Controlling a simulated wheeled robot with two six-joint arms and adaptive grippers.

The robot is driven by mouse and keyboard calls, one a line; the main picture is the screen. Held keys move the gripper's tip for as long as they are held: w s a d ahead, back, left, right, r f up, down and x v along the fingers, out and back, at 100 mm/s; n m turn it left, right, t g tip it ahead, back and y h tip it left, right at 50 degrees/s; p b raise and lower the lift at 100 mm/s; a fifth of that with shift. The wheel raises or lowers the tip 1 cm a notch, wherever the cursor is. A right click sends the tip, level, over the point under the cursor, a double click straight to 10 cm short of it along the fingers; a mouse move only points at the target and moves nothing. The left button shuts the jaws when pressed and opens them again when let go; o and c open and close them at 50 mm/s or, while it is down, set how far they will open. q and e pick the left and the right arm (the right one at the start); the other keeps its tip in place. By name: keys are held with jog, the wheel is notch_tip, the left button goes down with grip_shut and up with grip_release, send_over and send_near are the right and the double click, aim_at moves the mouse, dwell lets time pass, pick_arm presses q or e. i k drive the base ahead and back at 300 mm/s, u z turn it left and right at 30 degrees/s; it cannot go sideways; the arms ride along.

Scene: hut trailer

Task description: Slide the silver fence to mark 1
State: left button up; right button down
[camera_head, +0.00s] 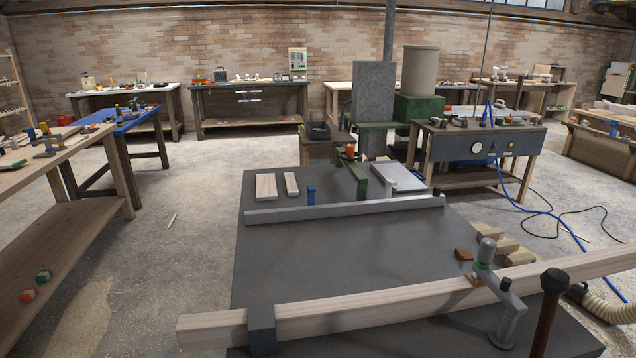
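The silver fence (345,208) is a long, straight grey bar lying across the dark machine table (345,255) from left to right. Its right end is near the table's right edge. I cannot make out a numbered mark 1 or any scale on the table. Neither of my grippers shows in the head view, and nothing is seen touching the fence.
A long pale wooden beam (400,297) crosses the front, with a grey block (262,330) at its left. A grey lever with a green ring (495,285) and a black-knobbed rod (549,310) stand at the right. Wood pieces (266,187) lie behind the fence. The table's middle is clear.

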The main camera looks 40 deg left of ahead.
aim_at(436, 199)
jog(key=u, duration=4.1)
jog(key=i, duration=2.1)
jog(key=z, duration=2.7)
jog(key=i, duration=2.95)
